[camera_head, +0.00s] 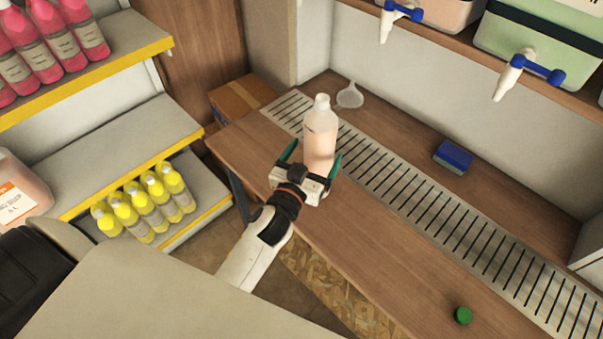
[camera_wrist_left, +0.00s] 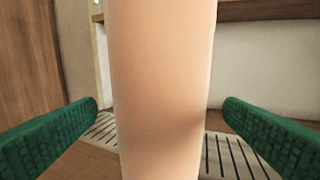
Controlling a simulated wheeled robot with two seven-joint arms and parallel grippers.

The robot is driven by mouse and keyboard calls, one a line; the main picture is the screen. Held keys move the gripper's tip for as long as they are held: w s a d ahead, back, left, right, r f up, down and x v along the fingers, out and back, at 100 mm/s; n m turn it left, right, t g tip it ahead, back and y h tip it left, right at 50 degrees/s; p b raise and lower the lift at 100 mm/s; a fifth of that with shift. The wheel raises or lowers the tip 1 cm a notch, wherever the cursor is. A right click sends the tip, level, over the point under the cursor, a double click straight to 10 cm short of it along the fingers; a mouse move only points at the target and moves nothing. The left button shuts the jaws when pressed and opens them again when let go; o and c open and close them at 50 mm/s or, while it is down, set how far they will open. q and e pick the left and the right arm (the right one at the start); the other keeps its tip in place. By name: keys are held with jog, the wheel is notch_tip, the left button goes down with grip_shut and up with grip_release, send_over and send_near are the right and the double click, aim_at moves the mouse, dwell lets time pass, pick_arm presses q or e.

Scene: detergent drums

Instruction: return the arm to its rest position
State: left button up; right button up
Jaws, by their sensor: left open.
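My left gripper (camera_head: 312,166) is open, with its green fingers on either side of a clear bottle (camera_head: 320,135) filled with pale peach liquid. The bottle stands upright on the wooden counter, by the slotted metal grate. In the left wrist view the bottle (camera_wrist_left: 163,90) fills the middle, and a gap shows between it and each green finger. My left gripper also shows there (camera_wrist_left: 160,125). My left arm reaches forward over the counter's near edge. My right gripper is not in view.
A funnel (camera_head: 350,96) lies behind the bottle. A blue sponge (camera_head: 453,156) and a green cap (camera_head: 463,315) lie on the counter (camera_head: 350,240). Taps with blue handles (camera_head: 538,69) hang above. Shelves with yellow bottles (camera_head: 130,212) and pink bottles (camera_head: 45,45) stand at left.

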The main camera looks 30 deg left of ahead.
pick_arm(q)
jog(key=s+f+m+g, duration=0.1)
jog(key=s+f+g, duration=0.2)
jog(key=s+g, duration=0.35)
jog(key=s+a+f+g+b, duration=0.1)
jog(key=s+f+g, duration=0.25)
jog(key=s, duration=0.65)
jog(key=s+f+m+g, duration=0.1)
jog(key=s+f+g, duration=0.35)
jog(key=s, duration=0.35)
notch_tip(320, 180, down, 24)
jog(key=s+f+g, duration=0.1)
jog(key=s, duration=0.1)
jog(key=s+a+f+g, duration=0.1)
jog(key=s+a+f, duration=0.2)
jog(key=s+f, duration=1.3)
jog(key=shift+a, duration=0.15)
jog(key=shift+g, duration=0.25)
